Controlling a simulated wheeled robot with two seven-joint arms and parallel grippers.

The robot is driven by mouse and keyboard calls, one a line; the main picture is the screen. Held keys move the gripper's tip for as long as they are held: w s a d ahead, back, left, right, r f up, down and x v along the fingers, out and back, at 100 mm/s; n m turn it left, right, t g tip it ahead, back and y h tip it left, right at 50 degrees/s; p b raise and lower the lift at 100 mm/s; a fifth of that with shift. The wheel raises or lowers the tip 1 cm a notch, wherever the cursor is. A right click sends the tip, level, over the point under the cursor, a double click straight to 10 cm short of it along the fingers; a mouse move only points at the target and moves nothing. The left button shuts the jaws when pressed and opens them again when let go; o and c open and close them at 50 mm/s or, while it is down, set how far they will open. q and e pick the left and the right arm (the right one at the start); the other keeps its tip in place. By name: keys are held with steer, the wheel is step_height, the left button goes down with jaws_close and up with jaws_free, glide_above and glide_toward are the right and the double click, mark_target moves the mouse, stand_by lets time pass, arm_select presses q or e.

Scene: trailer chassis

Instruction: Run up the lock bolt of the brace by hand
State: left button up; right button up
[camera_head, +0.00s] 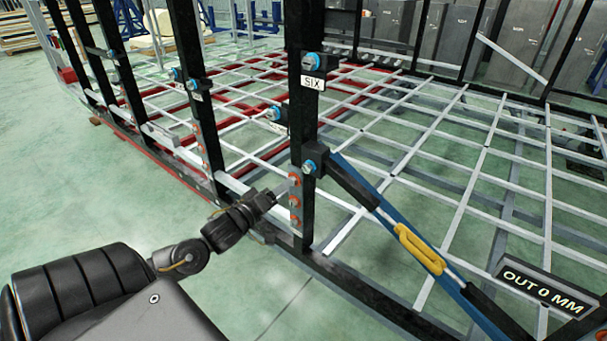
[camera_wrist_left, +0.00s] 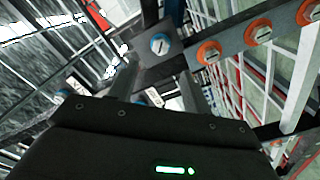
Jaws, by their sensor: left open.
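The brace (camera_head: 375,195) is a blue diagonal bar with a yellow turnbuckle-like piece (camera_head: 420,248). Its upper end meets a black bracket on the upright post marked SIX. A blue-headed bolt (camera_head: 309,166) sits at that end; I take it as the lock bolt. In the left wrist view a blue slotted bolt head (camera_wrist_left: 160,44) shows ahead, between and beyond the fingers. My left gripper (camera_head: 283,188) is open and empty, just left of the post and slightly below the bolt. The fingers (camera_wrist_left: 157,80) appear apart from the bolt. My right gripper is not in view.
Orange-ringed bolts (camera_head: 295,201) run down the post close to my left gripper; they also show in the wrist view (camera_wrist_left: 208,52). A black lower rail (camera_head: 350,290) and white floor grid lie around. A sign (camera_head: 545,288) reads OUT 0 MM. Green floor at left is clear.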

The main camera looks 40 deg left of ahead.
mark_target(306, 170)
arm_select(q)
steer(key=w+p, duration=0.1)
steer(key=w, duration=0.9)
steer(key=shift+w+a, duration=0.15)
steer(key=shift+w, duration=0.25)
steer(key=c, duration=1)
steer(key=shift+m+p, duration=0.35)
steer(key=shift+m, duration=0.05)
